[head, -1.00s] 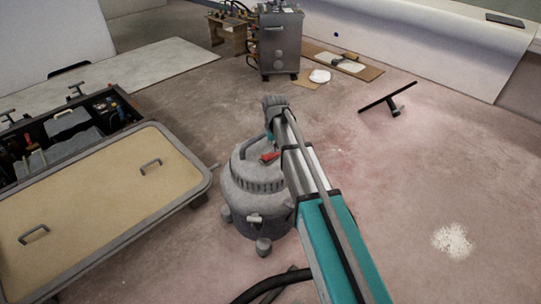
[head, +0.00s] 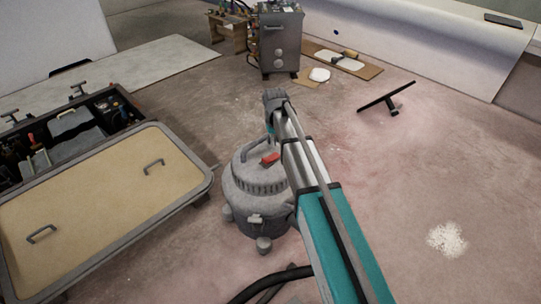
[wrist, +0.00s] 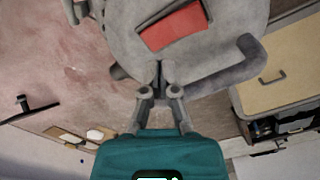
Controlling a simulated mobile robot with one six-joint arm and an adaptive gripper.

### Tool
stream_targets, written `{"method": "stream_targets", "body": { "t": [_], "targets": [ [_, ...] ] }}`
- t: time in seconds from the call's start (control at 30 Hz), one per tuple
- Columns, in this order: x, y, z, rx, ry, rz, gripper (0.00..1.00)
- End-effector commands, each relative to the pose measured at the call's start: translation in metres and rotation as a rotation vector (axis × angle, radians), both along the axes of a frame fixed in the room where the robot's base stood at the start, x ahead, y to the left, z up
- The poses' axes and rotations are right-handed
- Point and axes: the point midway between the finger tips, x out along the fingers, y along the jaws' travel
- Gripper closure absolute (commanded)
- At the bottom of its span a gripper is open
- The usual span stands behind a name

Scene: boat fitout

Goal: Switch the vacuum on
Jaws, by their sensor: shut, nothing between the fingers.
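The vacuum (head: 255,205) is a grey canister standing on the floor in the head view, partly behind my arm. Its red switch (head: 270,159) sits on top of the lid and also shows large in the wrist view (wrist: 172,27). I cannot tell from the pictures which position the switch is in. My gripper (wrist: 159,70) is shut and empty. In the wrist view its fingertips appear over the lid, just short of the switch and apart from it. In the head view my arm hides the fingers.
A curved handle (wrist: 235,62) rises from the lid beside my gripper. A black hose (head: 270,284) lies at the vacuum's foot. Floor to the right is mostly clear, with white powder (head: 447,239).

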Motion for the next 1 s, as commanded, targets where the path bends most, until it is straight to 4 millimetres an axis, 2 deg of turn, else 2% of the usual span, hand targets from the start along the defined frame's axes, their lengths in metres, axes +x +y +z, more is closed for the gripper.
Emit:
{"method": "stream_targets", "body": {
  "t": [0.03,0.3,0.73,0.87,1.0],
  "targets": [
    [0.0,0.0,0.006,0.0,0.0,0.0,1.0],
    [0.0,0.0,0.018,0.0,0.0,0.0,1.0],
    [0.0,0.0,0.018,0.0,0.0,0.0,1.0],
    [-0.009,-0.007,0.018,0.0,0.0,-0.008,1.0],
    [-0.031,-0.025,0.018,0.0,0.0,-0.031,1.0]
  ]
}}
